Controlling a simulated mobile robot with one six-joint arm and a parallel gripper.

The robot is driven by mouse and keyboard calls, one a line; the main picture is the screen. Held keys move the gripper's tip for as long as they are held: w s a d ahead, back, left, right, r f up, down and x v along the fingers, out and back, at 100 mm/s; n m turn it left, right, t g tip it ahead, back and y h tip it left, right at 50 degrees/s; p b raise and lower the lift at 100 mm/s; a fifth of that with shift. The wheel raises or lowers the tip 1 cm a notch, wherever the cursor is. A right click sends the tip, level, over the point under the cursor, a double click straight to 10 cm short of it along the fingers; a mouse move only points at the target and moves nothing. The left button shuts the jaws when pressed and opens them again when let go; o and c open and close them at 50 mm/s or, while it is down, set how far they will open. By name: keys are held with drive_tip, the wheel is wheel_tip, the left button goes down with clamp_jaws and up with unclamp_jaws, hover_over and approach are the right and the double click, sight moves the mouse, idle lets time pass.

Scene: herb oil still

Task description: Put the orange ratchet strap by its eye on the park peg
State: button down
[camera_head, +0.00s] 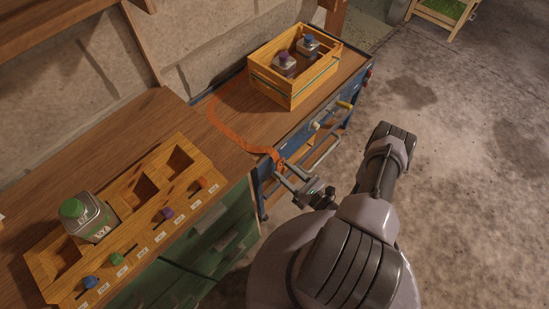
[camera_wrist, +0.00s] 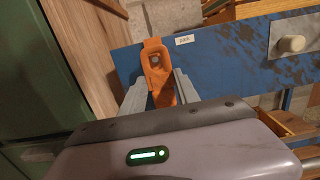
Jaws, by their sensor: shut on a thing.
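The orange ratchet strap (camera_head: 229,136) lies in a curve over the wooden bench top and hangs over its front edge to my gripper (camera_head: 287,180). In the wrist view, my gripper (camera_wrist: 158,90) is shut on the strap's orange end piece (camera_wrist: 155,73), with one finger on each side. The eye is in front of the blue panel (camera_wrist: 228,43), left of a small white label. A round grey peg end (camera_wrist: 155,59) shows inside the eye. I cannot tell how far the eye sits over the peg.
A wooden crate (camera_head: 275,85) with two bottles stands on the blue bench. A pale knob (camera_wrist: 290,44) projects from the panel to the right. A wooden rack (camera_head: 150,228) with a green-capped bottle (camera_head: 90,219) stands on the green cabinet. The floor at right is open.

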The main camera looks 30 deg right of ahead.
drive_tip(key=shift+w+a+f, duration=0.15)
drive_tip(key=shift+w+a, duration=0.1)
drive_tip(key=shift+w, duration=0.5)
idle(0.9)
drive_tip(key=shift+w+a+f, duration=0.1)
drive_tip(key=shift+w+f, duration=0.05)
drive_tip(key=shift+w, duration=0.15)
idle(0.6)
drive_tip(key=shift+f+b, duration=0.2)
drive_tip(key=shift+b, duration=0.25)
drive_tip(key=c, duration=0.8)
unclamp_jaws()
drive_tip(key=p+v, duration=0.2)
drive_tip(key=v, duration=1.5)
drive_tip(key=shift+s+p, duration=0.25)
drive_tip(key=shift+p, duration=0.15)
